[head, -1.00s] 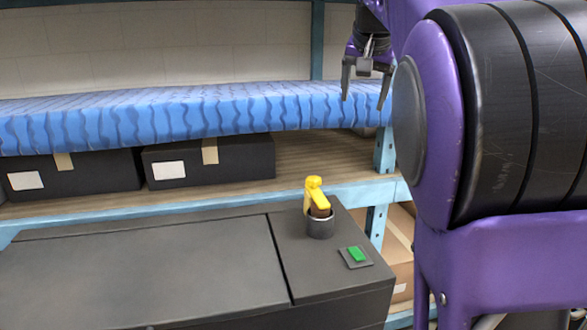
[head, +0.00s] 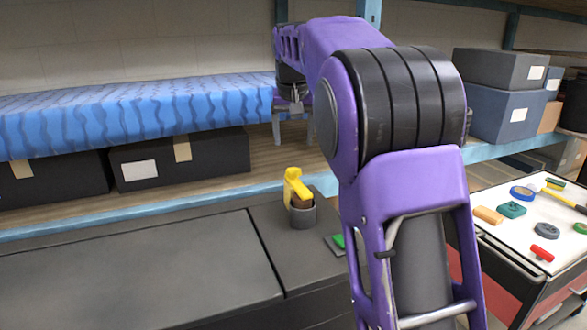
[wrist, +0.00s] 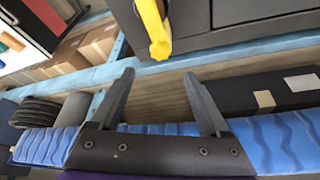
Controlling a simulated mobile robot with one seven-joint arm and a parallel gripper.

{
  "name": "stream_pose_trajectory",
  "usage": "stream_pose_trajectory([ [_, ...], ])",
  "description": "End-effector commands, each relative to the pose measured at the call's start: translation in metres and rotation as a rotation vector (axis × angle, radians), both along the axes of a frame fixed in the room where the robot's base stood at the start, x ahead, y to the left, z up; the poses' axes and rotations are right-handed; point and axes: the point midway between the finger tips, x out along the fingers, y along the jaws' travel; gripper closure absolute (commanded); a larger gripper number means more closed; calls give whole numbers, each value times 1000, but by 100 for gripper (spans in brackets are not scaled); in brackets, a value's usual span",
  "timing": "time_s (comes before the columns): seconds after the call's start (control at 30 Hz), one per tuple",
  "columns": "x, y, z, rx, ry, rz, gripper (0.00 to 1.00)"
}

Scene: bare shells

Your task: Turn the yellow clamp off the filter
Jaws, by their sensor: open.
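The yellow clamp (head: 295,184) sits on the brown filter (head: 301,201), which stands in a short dark round holder (head: 303,217) on top of a dark grey cabinet. In the head view my gripper (head: 293,137) hangs fingers down above and behind the clamp, in front of the blue mat. It is open with nothing between its fingers. In the wrist view the clamp (wrist: 154,28) shows at the top, beyond and between the open fingertips (wrist: 159,74), clearly apart from them. The filter is not clearly seen there.
A green button (head: 340,240) beside the holder is partly hidden by my arm. The blue wavy mat (head: 130,115) lies over black boxes (head: 180,160) on the shelf. A white-topped bench (head: 520,235) with several small tools stands at the right. The cabinet's left top (head: 130,265) is clear.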

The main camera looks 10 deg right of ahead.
Motion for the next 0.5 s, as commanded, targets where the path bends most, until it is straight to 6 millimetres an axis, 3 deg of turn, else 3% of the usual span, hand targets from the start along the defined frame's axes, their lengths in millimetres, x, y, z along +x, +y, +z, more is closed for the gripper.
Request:
stream_pose_trajectory([
  [0.03,4,-1,-14,0,4,0,21],
  [0.2,18,-4,-48,0,3,0,21],
  [0.5,35,-7,-88,-1,1,0,21],
])
